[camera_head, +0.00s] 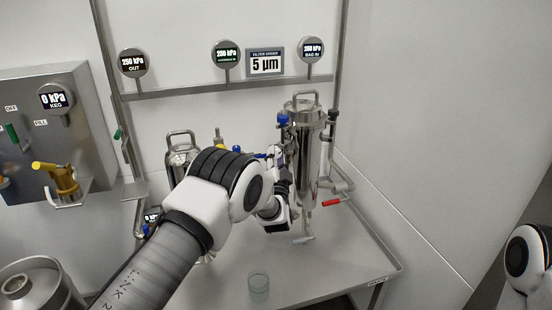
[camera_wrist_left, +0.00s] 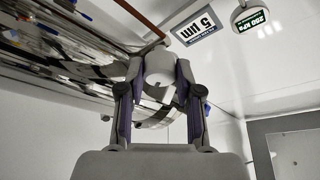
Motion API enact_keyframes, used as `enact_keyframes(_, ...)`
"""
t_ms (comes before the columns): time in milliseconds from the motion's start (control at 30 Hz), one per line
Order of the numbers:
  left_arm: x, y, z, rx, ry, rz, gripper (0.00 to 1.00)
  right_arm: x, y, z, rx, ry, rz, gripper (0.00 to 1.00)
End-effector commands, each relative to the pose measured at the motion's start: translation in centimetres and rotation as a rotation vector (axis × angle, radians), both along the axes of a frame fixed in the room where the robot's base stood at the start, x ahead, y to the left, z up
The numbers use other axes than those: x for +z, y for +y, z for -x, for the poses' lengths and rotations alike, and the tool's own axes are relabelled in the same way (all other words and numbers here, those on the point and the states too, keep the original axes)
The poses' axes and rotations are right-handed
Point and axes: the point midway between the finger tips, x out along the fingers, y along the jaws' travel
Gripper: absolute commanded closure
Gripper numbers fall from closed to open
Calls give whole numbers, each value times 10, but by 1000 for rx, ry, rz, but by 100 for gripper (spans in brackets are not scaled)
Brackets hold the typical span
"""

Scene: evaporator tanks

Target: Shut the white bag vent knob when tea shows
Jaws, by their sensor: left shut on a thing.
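In the head view the tall polished steel housing (camera_head: 306,160) stands on the steel table. My left gripper (camera_wrist_left: 160,75) is at the housing's left side, and its fingertips are mostly hidden behind my arm in the head view. In the left wrist view its two fingers are shut on a pale, rounded thing (camera_wrist_left: 159,66), apparently the white vent knob. Its turn position cannot be told. A clear glass beaker (camera_head: 258,288) stands on the table below and looks empty. No tea is visible. My right gripper is out of view.
A shorter steel housing (camera_head: 181,150) is partly behind my left arm. Blue knobs (camera_head: 283,119), a red valve handle (camera_head: 332,203) and a pipe (camera_head: 333,140) crowd the tall housing. Gauges (camera_head: 225,54) and a 5 µm sign (camera_head: 265,63) are above. The table's right front (camera_head: 350,265) is clear.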

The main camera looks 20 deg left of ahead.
Motion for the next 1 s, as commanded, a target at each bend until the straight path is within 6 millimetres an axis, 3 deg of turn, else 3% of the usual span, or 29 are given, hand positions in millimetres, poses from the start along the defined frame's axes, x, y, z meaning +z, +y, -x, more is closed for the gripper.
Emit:
enact_keyframes(367, -6, -2, 0, -2, -84, 121, 100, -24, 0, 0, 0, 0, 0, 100)
enact_keyframes(1000, -7, -5, -2, -2, -405, 598, 100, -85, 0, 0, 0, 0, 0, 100)
